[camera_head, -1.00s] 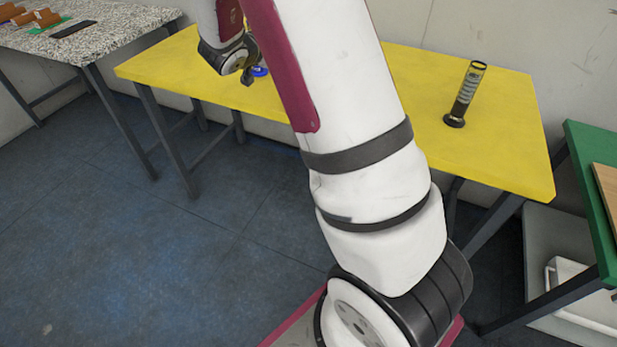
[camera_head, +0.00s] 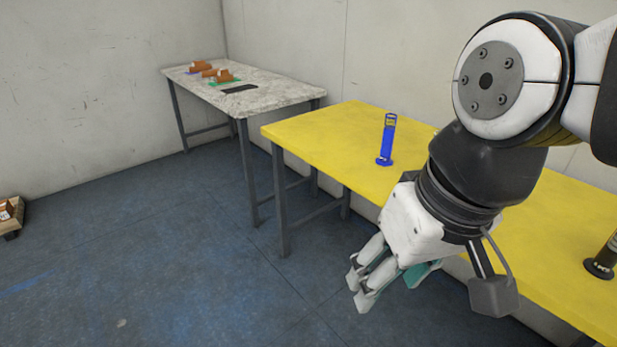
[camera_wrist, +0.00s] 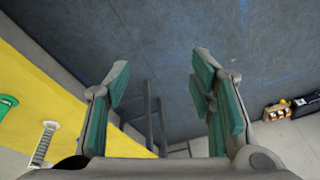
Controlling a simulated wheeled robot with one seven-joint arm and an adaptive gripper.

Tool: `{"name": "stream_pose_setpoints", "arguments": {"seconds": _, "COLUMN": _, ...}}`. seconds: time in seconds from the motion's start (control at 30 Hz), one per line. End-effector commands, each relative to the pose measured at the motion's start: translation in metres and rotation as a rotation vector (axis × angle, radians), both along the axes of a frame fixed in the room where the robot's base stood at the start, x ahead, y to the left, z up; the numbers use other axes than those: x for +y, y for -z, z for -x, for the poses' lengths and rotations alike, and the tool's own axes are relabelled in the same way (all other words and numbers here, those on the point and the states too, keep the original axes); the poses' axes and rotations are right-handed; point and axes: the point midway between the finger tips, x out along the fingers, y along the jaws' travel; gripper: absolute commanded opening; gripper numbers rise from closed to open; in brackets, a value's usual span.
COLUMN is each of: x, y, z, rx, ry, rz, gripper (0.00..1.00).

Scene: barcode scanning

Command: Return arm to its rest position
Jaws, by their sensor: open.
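My gripper (camera_head: 385,283) is in front of the yellow table, beyond its near edge and over the dark floor in the head view. Its fingers point down and to the left. In the wrist view my gripper (camera_wrist: 160,85) shows its green-padded fingers wide apart, with only floor and table legs between them. Nothing is held. My arm is bent, with its elbow high on the right, and hides part of the yellow table.
The yellow table (camera_head: 310,135) bears a blue cylinder stand (camera_head: 387,140) and, at right, a dark one (camera_head: 603,258). A speckled table (camera_head: 280,95) with orange-brown items (camera_head: 222,75) and a black pad (camera_head: 239,89) stands behind. A wooden crate (camera_head: 10,222) is far left.

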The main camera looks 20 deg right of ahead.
Motion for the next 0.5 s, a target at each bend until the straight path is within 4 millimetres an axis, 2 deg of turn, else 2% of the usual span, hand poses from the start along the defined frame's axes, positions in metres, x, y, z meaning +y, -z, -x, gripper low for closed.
{"name": "stream_pose_setpoints", "arguments": {"seconds": 0.03, "x": -0.004, "y": 0.003, "z": 0.016, "rx": 0.025, "ry": -0.008, "rz": 0.029, "gripper": 0.5}}
{"name": "stream_pose_setpoints", "arguments": {"seconds": 0.1, "x": -0.01, "y": 0.005, "z": 0.031, "rx": 0.057, "ry": -0.014, "rz": 0.059, "gripper": 0.5}}
{"name": "stream_pose_setpoints", "arguments": {"seconds": 0.2, "x": -0.014, "y": 0.007, "z": 0.041, "rx": 0.08, "ry": -0.015, "rz": 0.079, "gripper": 0.5}}
{"name": "stream_pose_setpoints", "arguments": {"seconds": 0.5, "x": -0.014, "y": 0.006, "z": 0.042, "rx": 0.082, "ry": -0.016, "rz": 0.081, "gripper": 0.5}}
